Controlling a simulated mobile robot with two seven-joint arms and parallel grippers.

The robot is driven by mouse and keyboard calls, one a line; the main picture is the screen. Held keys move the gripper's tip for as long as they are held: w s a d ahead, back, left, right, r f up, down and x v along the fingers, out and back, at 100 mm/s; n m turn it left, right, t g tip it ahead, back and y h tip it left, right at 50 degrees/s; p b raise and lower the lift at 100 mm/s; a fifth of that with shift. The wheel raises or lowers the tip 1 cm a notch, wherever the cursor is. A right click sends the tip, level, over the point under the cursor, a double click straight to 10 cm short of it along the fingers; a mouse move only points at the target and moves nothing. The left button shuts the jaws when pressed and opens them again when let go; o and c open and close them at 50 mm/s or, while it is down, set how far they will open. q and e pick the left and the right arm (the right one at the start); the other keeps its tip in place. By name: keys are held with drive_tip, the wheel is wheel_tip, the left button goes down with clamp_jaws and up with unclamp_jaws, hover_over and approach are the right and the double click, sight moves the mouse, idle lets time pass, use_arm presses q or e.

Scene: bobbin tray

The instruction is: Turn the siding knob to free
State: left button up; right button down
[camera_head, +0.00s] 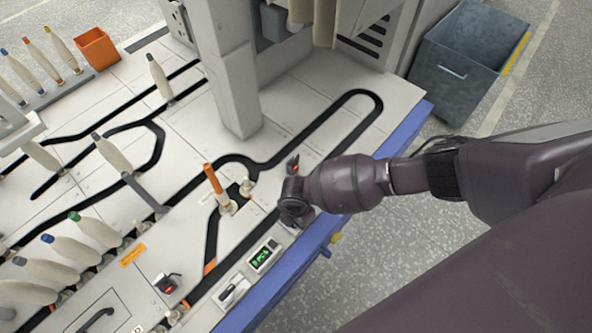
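A black knob with a red mark (168,285) sits on a pale plate on the table's near part, left of the green-lit display. A second small dark part with a red spot (294,166) shows just beyond my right gripper; I cannot tell whether it is a knob or part of the gripper. No readable label shows which knob is the siding one. My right gripper (294,212) reaches in from the right and points down at the table near its blue edge. Its fingertips are hidden by its own body, so its opening and any contact cannot be seen. My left gripper is out of view.
The green display (263,256) and a white switch box (232,291) lie near the blue edge. A grey column (230,85) rises behind. A grey bin (465,65) stands on the floor.

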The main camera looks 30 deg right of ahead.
idle(0.5)
drive_tip(key=c, duration=1.1)
unclamp_jaws()
drive_tip(key=shift+w+r, duration=0.1)
drive_tip(key=shift+r, duration=0.25)
use_arm(q)
drive_tip(key=p, duration=0.2)
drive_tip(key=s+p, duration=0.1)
drive_tip(key=p, duration=0.1)
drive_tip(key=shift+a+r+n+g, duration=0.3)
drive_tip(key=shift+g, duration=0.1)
use_arm(e)
wheel_tip(320, 180, up, 10)
drive_tip(key=shift+r, duration=0.1)
